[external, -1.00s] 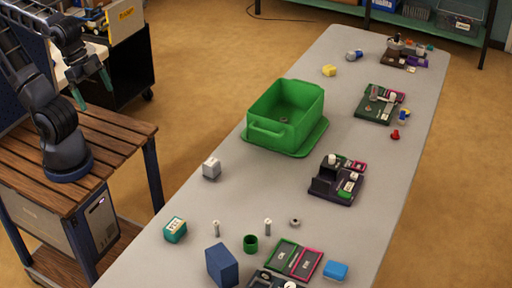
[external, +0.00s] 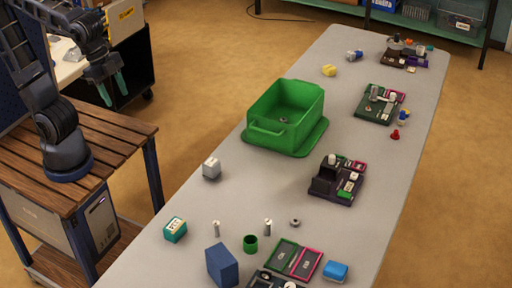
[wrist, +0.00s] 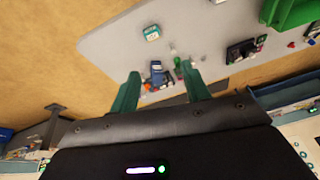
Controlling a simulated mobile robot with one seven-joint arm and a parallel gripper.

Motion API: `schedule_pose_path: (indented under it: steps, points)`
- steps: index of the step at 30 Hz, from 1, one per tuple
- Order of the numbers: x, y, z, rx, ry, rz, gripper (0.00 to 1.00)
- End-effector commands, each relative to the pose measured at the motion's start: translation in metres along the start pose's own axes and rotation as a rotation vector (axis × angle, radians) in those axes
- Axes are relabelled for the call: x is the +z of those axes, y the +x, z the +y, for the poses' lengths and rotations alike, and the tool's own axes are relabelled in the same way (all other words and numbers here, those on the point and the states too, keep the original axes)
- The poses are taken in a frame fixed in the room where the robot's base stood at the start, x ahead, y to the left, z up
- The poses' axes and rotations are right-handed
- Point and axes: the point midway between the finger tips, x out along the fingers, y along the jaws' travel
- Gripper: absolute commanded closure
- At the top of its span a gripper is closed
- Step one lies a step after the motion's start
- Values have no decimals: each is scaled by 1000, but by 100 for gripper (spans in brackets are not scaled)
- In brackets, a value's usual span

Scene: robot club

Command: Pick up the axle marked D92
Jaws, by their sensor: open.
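Two small pale upright cylinders stand on the near part of the grey table, a left one (external: 216,228) and a right one (external: 268,226). They could be axles, but no D92 mark is readable on either. My gripper (external: 112,91) is open and empty, raised above the wooden cart at the left, well away from the table items. In the wrist view its two green fingers (wrist: 160,92) are spread apart, with the table far beyond them.
A green bin (external: 265,135) stands mid-table. Near the cylinders are a teal box (external: 175,230), a blue block (external: 222,266), a green cup (external: 250,243), a grey ring (external: 295,223) and marked trays (external: 306,264). The table's left strip is mostly clear.

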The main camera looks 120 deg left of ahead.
Motion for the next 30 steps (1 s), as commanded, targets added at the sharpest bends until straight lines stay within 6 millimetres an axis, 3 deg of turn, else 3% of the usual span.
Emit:
schedule_pose_path:
  steps: [14,23,30]
  points:
    - [-116,57,-35,13,274,-93,53]
    - [-179,116,-58,41,447,-146,53]
    - [-222,176,-78,73,583,-181,53]
